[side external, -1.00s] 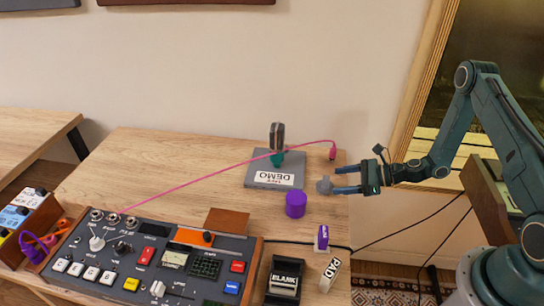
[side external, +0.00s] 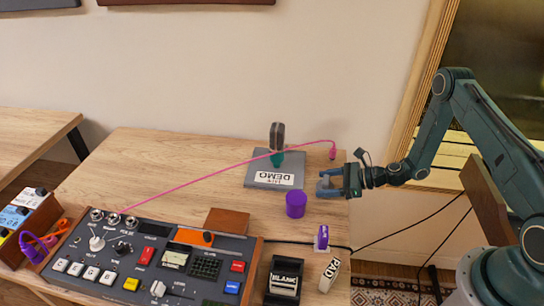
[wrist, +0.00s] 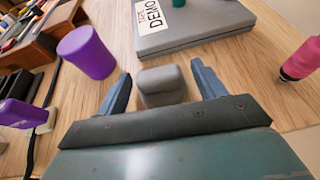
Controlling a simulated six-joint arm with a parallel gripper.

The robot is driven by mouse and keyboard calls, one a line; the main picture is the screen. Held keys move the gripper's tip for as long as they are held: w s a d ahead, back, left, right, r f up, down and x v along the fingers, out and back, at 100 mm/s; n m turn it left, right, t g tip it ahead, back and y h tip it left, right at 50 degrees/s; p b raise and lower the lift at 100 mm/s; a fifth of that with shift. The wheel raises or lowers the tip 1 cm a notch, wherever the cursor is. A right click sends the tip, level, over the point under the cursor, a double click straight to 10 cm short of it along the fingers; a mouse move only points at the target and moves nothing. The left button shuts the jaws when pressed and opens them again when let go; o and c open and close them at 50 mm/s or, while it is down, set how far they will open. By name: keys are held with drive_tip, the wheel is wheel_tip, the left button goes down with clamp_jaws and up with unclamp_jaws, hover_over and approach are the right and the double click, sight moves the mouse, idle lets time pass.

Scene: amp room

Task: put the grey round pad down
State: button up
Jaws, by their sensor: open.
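The grey round pad (wrist: 161,84) lies between the two fingers of my gripper (wrist: 161,88) in the wrist view, with a gap showing on each side. It looks to be resting on the wooden table, though its underside is hidden. In the side view the pad (side external: 324,184) is small and partly covered by the fingers of my gripper (side external: 328,187), near the table's right edge. My gripper is open, low over the table and around the pad.
A purple cylinder (side external: 295,204) stands just left of the pad. A grey DEMO case (side external: 256,180) lies behind it, with a pink cable plug (side external: 333,152) to its right. A mixer console (side external: 150,262) fills the front left. The table's right edge is close.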

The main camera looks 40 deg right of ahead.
sight(327, 179)
drive_tip(key=c, duration=1)
drive_tip(key=shift+r, duration=0.15)
drive_tip(key=shift+c, duration=0.3)
wheel_tip(327, 179, up, 20)
drive_tip(key=shift+f, duration=0.1)
idle(0.7)
